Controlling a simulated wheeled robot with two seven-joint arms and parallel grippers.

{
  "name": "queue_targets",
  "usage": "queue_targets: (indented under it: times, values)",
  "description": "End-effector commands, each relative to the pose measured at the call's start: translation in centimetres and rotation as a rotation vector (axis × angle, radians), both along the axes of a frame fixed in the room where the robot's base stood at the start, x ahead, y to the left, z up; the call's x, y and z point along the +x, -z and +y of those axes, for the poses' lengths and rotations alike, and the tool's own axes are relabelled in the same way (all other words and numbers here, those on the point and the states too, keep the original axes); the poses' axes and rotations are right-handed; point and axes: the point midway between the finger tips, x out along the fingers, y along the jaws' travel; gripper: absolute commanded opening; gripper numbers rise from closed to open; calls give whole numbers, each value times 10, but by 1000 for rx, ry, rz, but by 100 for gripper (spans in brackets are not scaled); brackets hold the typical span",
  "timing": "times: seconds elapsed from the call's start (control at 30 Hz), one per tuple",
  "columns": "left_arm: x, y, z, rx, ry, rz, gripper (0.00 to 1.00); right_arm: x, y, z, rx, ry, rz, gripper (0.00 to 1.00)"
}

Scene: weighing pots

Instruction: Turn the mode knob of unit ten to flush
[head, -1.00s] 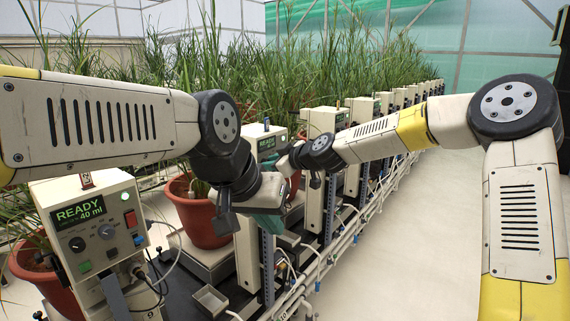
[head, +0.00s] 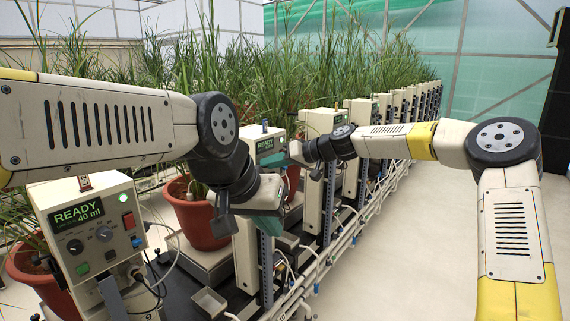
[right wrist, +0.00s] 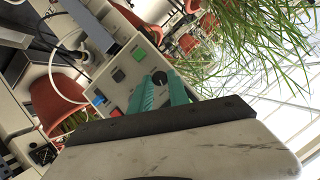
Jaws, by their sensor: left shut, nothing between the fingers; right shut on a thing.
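Unit ten (head: 262,150) is the cream control box behind the front one, with a green READY display. My arms hide much of it. My right gripper (head: 292,153) is at its panel. In the right wrist view its teal fingertips (right wrist: 161,82) are shut on the dark round mode knob (right wrist: 160,77), one on each side. The knob's pointer and lettering are too small to read. My left gripper (head: 268,194) is shut and empty, lower and nearer, in front of the bench and apart from the panel.
The front unit (head: 92,232) reads READY, 40 ml. Orange-brown pots (head: 203,222) with tall grass stand on scales behind. A small metal tray (head: 208,302) sits low near the bench edge. White pipes (head: 330,255) run along the row. The aisle floor (head: 400,250) is clear.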

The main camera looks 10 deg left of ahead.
Motion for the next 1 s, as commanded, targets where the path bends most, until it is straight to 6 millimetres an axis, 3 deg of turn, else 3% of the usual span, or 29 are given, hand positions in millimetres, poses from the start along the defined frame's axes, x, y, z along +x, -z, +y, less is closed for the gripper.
queue_targets:
  times: [0.5,1.0]
  values:
    - [0,0,0,0,0,0,0,6,3,-3,166,4,392,0]
    - [0,0,0,0,0,0,0,7,4,-3,222,5,527,0]
